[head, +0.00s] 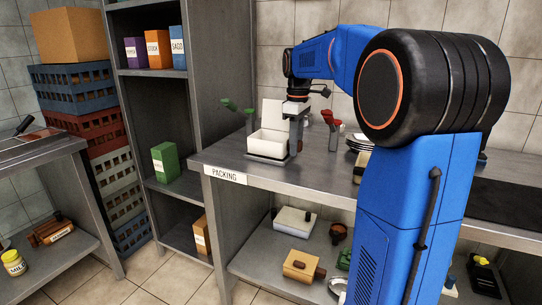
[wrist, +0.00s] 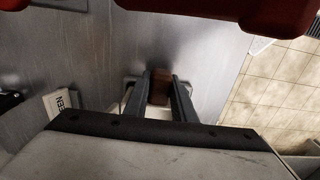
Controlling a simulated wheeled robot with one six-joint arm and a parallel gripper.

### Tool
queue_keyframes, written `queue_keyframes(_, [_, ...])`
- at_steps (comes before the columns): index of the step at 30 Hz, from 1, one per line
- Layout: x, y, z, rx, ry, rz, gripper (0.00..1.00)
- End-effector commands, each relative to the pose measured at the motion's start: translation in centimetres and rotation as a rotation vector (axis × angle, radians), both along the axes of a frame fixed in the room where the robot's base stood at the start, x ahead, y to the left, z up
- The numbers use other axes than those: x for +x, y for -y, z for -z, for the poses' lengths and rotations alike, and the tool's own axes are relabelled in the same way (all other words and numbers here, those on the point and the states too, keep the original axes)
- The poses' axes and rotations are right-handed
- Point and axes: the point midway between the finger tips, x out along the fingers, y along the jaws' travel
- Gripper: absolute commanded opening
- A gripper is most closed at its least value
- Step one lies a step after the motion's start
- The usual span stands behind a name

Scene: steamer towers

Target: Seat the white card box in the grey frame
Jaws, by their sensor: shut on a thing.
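The white card box (head: 268,143) is at the left part of the packing table, with a tall white panel standing at its back. A thin grey frame (head: 264,159) shows along its lower edge. I cannot tell whether the box rests fully down in it. Most of the box is hidden there by my gripper's body.
A stand with green tops (head: 237,107) is at the left of the box. A stand with red tops (head: 333,125) is to its right, then a stack of plates (head: 361,142). The table (head: 225,165) is clear at its front left. A tall shelf (head: 155,105) stands left.

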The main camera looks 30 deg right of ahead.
Motion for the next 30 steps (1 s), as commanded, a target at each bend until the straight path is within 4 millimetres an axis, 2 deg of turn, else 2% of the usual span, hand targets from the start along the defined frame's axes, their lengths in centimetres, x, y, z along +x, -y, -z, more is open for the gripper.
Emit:
queue_keyframes(16, [0.00,0.00,0.82,0.000,0.000,0.000,0.00])
queue_keyframes(17, [0.00,0.00,0.83,0.000,0.000,0.000,0.26])
queue_keyframes(19, [0.00,0.00,0.81,0.000,0.000,0.000,0.42])
queue_keyframes(20, [0.00,0.00,0.81,0.000,0.000,0.000,0.45])
queue_keyframes(30, [0.00,0.00,0.83,0.000,0.000,0.000,0.45])
